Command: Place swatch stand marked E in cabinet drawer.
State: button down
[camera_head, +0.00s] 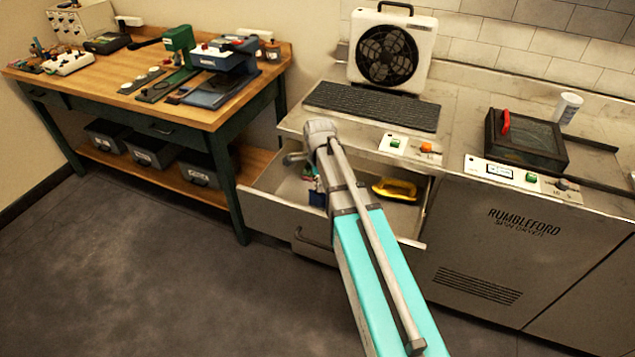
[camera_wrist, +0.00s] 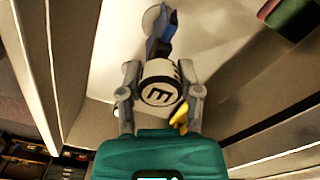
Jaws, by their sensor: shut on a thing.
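The swatch stand (camera_wrist: 160,92) shows in the wrist view as a pale rounded piece with a dark ring and a letter E, turned sideways in the picture. My gripper (camera_wrist: 158,76) has a finger on each side of it and is shut on it. The cabinet drawer (camera_head: 277,208) is pulled open in the head view, and my arm reaches down over it. My arm hides the stand and most of the gripper there. The pale drawer interior (camera_wrist: 215,35) lies beyond the stand in the wrist view; I cannot tell whether the stand touches the floor.
A yellow-handled thing (camera_head: 396,189) lies in the drawer's right part. A blue thing (camera_wrist: 160,32) is just beyond the stand, and a green and red thing (camera_wrist: 290,14) is at upper right. A keyboard-like grille (camera_head: 372,105) and a fan unit (camera_head: 388,52) are on the counter above.

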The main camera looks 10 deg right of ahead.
aim_at(319, 195)
jog(key=shift+f+b, duration=2.25)
jog(key=shift+f, duration=0.25)
jog(key=shift+f+b, duration=0.5)
jog(key=shift+f, duration=0.05)
jog(key=shift+c, duration=1)
grip_release()
jog(key=shift+o, duration=0.2)
jog(key=shift+o, duration=0.8)
jog(key=shift+r, duration=0.2)
jog(key=shift+r+p, duration=3.4)
jog(key=shift+p, duration=0.15)
